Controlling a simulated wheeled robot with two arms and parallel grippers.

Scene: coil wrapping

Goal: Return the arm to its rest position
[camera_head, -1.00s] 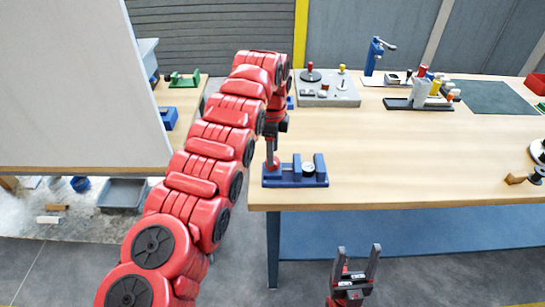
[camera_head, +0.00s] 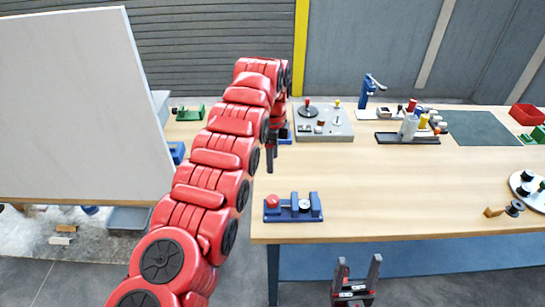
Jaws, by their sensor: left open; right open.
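My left arm reaches in from the lower left over the left edge of the workbench (camera_head: 400,185). Its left gripper (camera_head: 271,160) hangs past the bench's left part, pointing down, with its fingers small and partly hidden by the arm. My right gripper (camera_head: 355,275) is open and empty, pointing up in front of the bench's front edge.
A grey plate with knobs (camera_head: 322,124), a blue press (camera_head: 370,90) and a rack of coloured cylinders (camera_head: 412,128) stand along the back. A white round plate (camera_head: 527,190) lies at the right. A white board (camera_head: 80,110) blocks the left. The bench's middle is clear.

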